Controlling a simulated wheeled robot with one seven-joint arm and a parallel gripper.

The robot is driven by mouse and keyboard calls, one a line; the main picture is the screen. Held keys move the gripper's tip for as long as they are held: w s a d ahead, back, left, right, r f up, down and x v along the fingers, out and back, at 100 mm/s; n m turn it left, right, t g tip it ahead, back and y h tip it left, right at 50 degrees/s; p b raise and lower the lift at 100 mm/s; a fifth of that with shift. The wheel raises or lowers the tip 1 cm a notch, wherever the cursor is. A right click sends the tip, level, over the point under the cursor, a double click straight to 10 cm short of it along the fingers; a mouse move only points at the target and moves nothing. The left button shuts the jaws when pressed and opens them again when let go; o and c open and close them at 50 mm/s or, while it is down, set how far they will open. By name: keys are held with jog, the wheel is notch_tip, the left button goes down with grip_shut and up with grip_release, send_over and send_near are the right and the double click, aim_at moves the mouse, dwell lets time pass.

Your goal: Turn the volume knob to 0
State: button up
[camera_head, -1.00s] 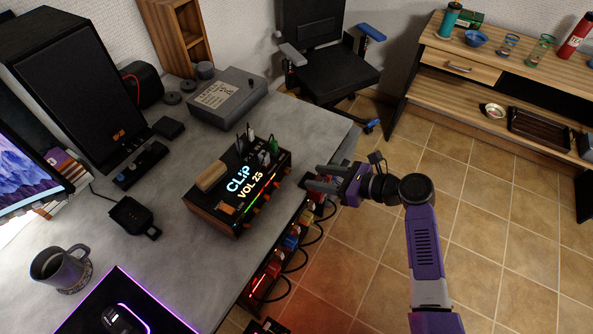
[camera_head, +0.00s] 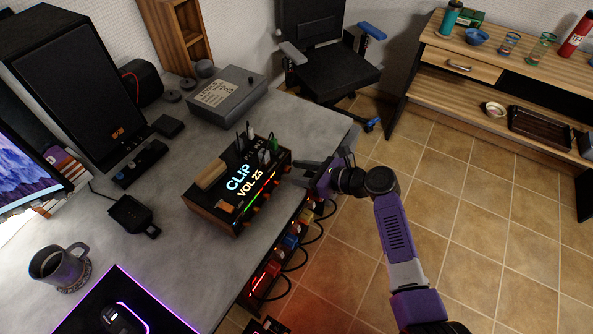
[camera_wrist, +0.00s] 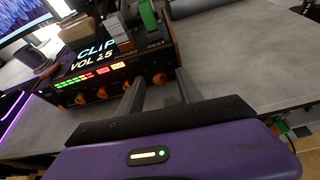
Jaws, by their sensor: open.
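The audio box (camera_head: 205,212) stands on the grey desk, with a lit display reading "CLIP" and "VOL 25". Several orange knobs line its front face; they show in the wrist view, where the rightmost knob (camera_wrist: 159,79) appears between my fingers. Another knob (camera_wrist: 127,86) is just left of my left finger. I cannot read which knob is the volume knob. My gripper (camera_head: 297,172) is open and empty at the right end of the box's front. In the wrist view my gripper (camera_wrist: 160,76) points at the front face; contact with a knob cannot be told.
Several cables and plugs (camera_head: 265,155) stand on the box's top. Lit coloured units (camera_head: 290,240) with looping cables sit below the desk's front edge. A grey box (camera_head: 228,95) and a mug (camera_head: 58,268) stand on the desk. The tiled floor (camera_head: 470,220) on the right is open.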

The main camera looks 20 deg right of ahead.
grip_shut()
jog(key=shift+a, duration=0.1)
